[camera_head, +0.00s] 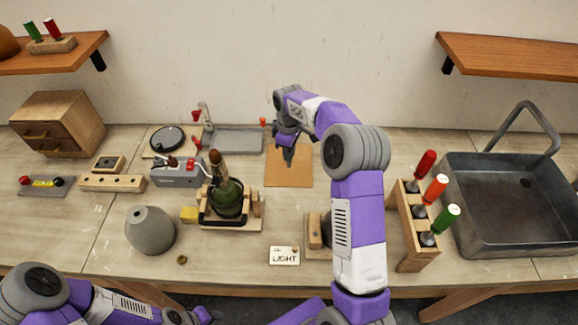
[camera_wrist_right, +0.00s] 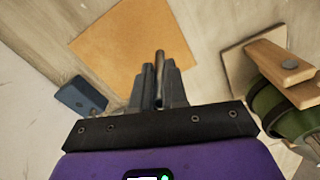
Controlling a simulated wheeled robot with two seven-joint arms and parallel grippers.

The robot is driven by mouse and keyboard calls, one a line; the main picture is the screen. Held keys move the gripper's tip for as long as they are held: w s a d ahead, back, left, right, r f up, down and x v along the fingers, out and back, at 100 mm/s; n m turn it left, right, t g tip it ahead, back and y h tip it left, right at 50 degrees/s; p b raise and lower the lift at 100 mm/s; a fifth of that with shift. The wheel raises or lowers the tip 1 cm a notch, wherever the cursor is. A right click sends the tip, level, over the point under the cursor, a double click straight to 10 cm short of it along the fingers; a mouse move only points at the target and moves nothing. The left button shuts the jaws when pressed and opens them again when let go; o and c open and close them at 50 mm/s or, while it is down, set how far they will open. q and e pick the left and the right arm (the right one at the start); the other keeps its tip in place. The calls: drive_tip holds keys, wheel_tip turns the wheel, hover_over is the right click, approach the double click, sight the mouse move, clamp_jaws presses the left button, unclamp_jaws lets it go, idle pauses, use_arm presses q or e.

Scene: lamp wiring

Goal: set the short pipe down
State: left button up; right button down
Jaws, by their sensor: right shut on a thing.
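The short pipe (camera_wrist_right: 159,62) is a thin grey metal tube in the right wrist view. My right gripper (camera_wrist_right: 158,84) is shut on it, and the pipe sticks out a little past the fingertips. In the head view my right gripper (camera_head: 288,156) points down over the tan square mat (camera_head: 290,178). The mat also shows in the wrist view (camera_wrist_right: 120,45). I cannot tell whether the pipe touches the mat. The pipe is too small to make out in the head view.
A grey tray (camera_head: 238,141) lies left of the mat. A green lamp part (camera_head: 227,200) sits in a wooden holder, with a grey cone shade (camera_head: 150,230) beside it. A screwdriver rack (camera_head: 415,235) and metal sink (camera_head: 505,205) stand right. The mat looks clear.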

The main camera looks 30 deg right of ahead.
sight(289, 166)
drive_tip(key=shift+f+b, duration=0.3)
drive_tip(key=shift+f, duration=2.7)
drive_tip(key=shift+f, duration=0.15)
drive_tip(key=c, duration=1.1)
unclamp_jaws()
drive_tip(key=shift+c, duration=0.2)
drive_tip(key=shift+r, duration=0.25)
wheel_tip(289, 166, up, 12)
drive_tip(key=shift+f+p, duration=0.1)
drive_tip(key=shift+p, duration=0.65)
